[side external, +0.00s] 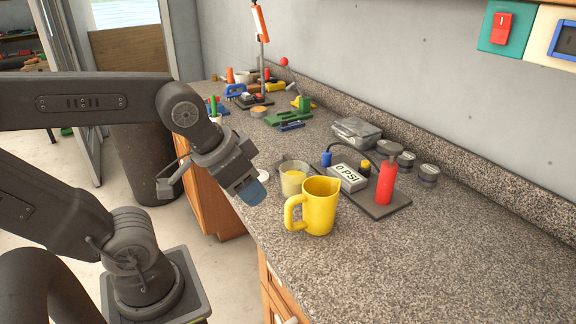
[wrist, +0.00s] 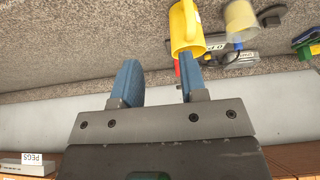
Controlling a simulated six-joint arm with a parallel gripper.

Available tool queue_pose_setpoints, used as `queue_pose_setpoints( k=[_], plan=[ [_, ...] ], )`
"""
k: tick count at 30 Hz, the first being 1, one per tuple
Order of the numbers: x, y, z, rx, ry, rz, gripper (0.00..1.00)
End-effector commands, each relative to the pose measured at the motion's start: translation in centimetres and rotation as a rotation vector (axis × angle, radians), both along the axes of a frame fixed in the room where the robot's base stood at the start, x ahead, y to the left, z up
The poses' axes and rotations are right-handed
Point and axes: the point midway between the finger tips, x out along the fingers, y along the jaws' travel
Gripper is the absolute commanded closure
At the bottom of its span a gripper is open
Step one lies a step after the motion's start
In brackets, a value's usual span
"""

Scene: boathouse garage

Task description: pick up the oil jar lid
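My gripper (side external: 252,190) hangs over the counter's front edge in the side view, left of the yellow jug (side external: 322,208). In the wrist view its two blue fingers (wrist: 156,72) stand apart with nothing between them. A translucent jar with yellow contents (side external: 292,184) stands just behind the jug; it looks like the oil jar, and a pale jar shows in the wrist view (wrist: 240,20). A small white round piece (side external: 263,180) lies partly hidden behind my gripper. I cannot tell whether it is the oil jar lid.
A dark board with a "0 PSI" gauge (side external: 348,176) and a red cylinder (side external: 386,183) lies right of the jug. Round tins (side external: 428,174) and a clear box (side external: 357,132) stand near the wall. Assorted tools crowd the far end. The counter's near right (side external: 450,260) is clear.

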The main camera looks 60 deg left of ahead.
Motion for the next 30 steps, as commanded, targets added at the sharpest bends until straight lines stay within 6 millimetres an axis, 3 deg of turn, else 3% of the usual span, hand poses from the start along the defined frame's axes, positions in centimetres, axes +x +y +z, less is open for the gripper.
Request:
queue_pose_setpoints(
  k=[3,10,14,22,30],
  plan=[
    [0.0,0.0,0.0,0.000,0.000,0.000,0.51],
    [0.2,0.1,0.1,-0.002,0.002,0.007,0.51],
    [1.8,0.8,1.1,-0.022,0.028,0.078,0.51],
    [10.6,6.0,4.4,-0.130,0.146,0.458,0.51],
    [19.4,14.8,3.8,-0.240,0.256,0.881,0.51]
  ],
)
